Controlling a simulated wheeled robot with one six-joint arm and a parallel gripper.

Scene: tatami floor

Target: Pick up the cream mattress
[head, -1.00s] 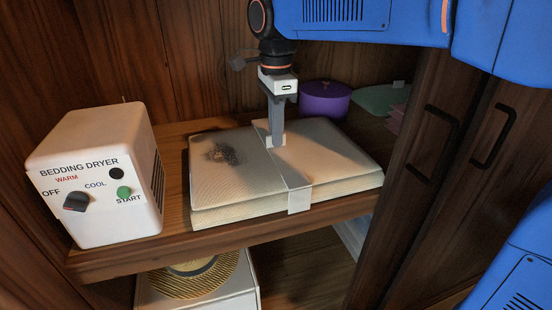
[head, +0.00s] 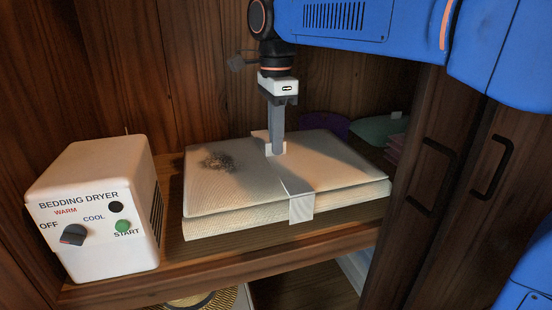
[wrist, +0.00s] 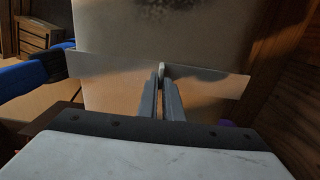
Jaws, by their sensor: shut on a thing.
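The cream mattress (head: 335,165) is folded flat, with a dark speckled patch on its upper left. It is at the cupboard shelf, and its near edge looks raised a little above the board. A pale band (head: 301,205) runs across its middle. My gripper (head: 276,150) points down at the band near the mattress's far side and is shut on a small tab of the band. In the wrist view my gripper's fingers (wrist: 162,78) close on the tab, with the band (wrist: 215,82) and the mattress (wrist: 120,30) beyond. The mattress's underside is hidden.
A white bedding dryer (head: 95,205) with a knob and green button stands on the shelf (head: 210,265) at the left. A purple round container (head: 325,125) and green item (head: 375,130) are behind. Brown doors with black handles (head: 430,175) stand at the right. A straw hat is below.

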